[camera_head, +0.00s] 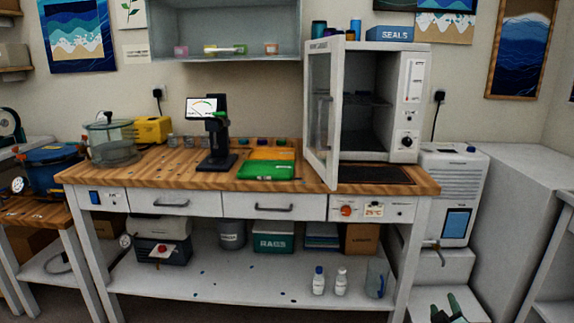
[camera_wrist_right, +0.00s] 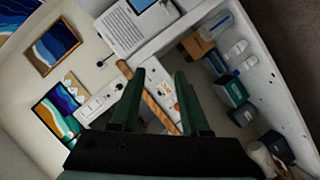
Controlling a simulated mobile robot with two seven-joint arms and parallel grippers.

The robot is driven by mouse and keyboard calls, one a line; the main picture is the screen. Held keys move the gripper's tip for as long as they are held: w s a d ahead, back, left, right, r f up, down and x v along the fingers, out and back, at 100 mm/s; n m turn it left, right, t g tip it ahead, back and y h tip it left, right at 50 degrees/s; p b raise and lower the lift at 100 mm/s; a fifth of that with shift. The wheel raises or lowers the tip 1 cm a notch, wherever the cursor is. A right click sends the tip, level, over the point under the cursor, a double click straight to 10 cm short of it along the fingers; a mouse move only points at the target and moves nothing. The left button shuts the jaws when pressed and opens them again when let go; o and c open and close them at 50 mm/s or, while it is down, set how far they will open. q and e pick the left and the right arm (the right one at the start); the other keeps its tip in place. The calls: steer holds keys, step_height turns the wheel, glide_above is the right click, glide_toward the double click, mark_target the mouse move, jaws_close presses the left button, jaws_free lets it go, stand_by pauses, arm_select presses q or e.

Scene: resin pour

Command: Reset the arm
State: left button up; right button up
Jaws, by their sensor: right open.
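My right gripper (camera_head: 446,304) shows at the bottom edge of the head view, right of the workbench and in front of the white steps. Its two dark green fingers stand apart with nothing between them. In the right wrist view the gripper (camera_wrist_right: 159,76) is also open and empty, with the bench front and lower shelf seen tilted beyond the fingers. Most of my right arm is outside the head view. My left gripper is in neither view.
The wooden workbench (camera_head: 80,175) carries a green mat (camera_head: 265,170), a black stand with a display (camera_head: 216,140) and a white cabinet (camera_head: 408,103) whose glass door (camera_head: 322,115) is open. White bottles (camera_head: 318,281) stand on the lower shelf. A white appliance (camera_head: 450,195) stands right of the bench.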

steer(key=s+a+f+n+g+y, duration=0.1)
steer(key=s+a+f+y, duration=0.25)
steer(key=s+f, duration=0.3)
steer(key=s+a+f+n+g+y, duration=0.1)
steer(key=s+a+f+g+y, duration=0.1)
steer(key=s+a+f, duration=0.4)
steer(key=s+a+f+g+y, duration=0.1)
steer(key=s+a+f+y, duration=0.15)
steer(key=s, duration=0.45)
steer(key=s+a+f+g+y, duration=0.1)
steer(key=s+a+f, duration=0.25)
steer(key=s, duration=0.45)
steer(key=w+a+r+m+y, duration=0.15)
steer(key=a+m, duration=0.25)
steer(key=a, duration=0.6)
arm_select(q)
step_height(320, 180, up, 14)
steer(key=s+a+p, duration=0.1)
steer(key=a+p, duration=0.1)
steer(key=p, duration=1.6)
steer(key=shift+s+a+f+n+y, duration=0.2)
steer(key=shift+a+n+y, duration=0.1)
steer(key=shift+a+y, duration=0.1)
arm_select(e)
step_height(320, 180, up, 14)
steer(key=d+t+h, duration=0.1)
steer(key=d, duration=0.1)
steer(key=shift+s+m, duration=0.25)
steer(key=shift+m, duration=0.05)
